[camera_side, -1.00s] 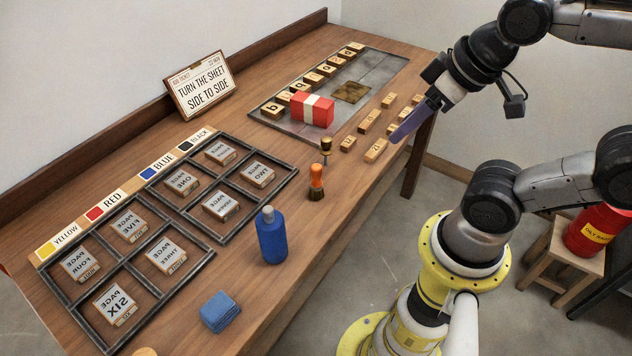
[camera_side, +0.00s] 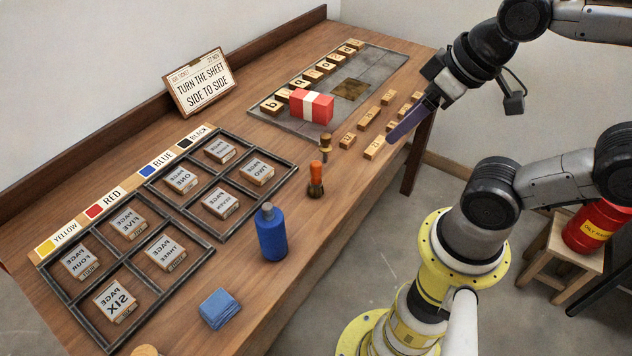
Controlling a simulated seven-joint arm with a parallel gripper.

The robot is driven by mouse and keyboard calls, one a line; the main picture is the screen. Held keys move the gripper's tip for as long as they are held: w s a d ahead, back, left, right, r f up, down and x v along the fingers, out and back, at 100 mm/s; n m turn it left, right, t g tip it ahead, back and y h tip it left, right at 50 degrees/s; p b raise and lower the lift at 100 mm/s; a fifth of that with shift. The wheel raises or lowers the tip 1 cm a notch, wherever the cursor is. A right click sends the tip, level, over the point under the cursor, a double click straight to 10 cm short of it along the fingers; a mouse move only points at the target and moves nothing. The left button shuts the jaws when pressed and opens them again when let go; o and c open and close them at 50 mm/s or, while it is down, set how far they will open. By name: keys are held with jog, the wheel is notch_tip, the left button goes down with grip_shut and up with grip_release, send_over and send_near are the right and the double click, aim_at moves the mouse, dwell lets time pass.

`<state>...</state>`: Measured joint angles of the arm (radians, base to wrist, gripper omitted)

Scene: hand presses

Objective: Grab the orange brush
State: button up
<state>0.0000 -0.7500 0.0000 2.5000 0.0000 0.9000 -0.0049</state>
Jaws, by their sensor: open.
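The orange brush (camera_side: 316,180) stands upright on the wooden bench near its front edge, orange handle up and dark bristles down. My gripper (camera_side: 394,138) is at the bench's right front edge, right of and beyond the brush, by the small wooden blocks. Its purple-blue fingers point down and left, and it is open. Only one finger shows clearly, and nothing is seen between the jaws. The gripper is apart from the brush.
A blue bottle (camera_side: 271,236) stands left of the brush, and a small brass-topped tool (camera_side: 326,146) stands just behind it. A red packet (camera_side: 311,106) lies on the grey plate (camera_side: 384,72). Several wooden blocks (camera_side: 374,148) lie right. A framed grid (camera_side: 204,254) fills the left.

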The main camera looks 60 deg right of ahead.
jog(key=n, duration=0.2)
jog(key=n+g, duration=0.5)
jog(key=n, duration=1.1)
send_over(316, 181)
jog(key=d, duration=0.2)
notch_tip(316, 181, down, 9)
jog(key=shift+g, duration=0.3)
jog(key=f, duration=1)
jog(key=shift+w+a, duration=0.1)
jog(key=shift+w, duration=0.1)
jog(key=shift+w+a+f, duration=0.1)
jog(key=shift+a+f, duration=0.1)
jog(key=shift+f, duration=1.4)
jog(key=shift+w+a+f, duration=0.1)
jog(key=shift+a+f, duration=0.05)
jog(key=shift+f, duration=1.45)
grip_shut()
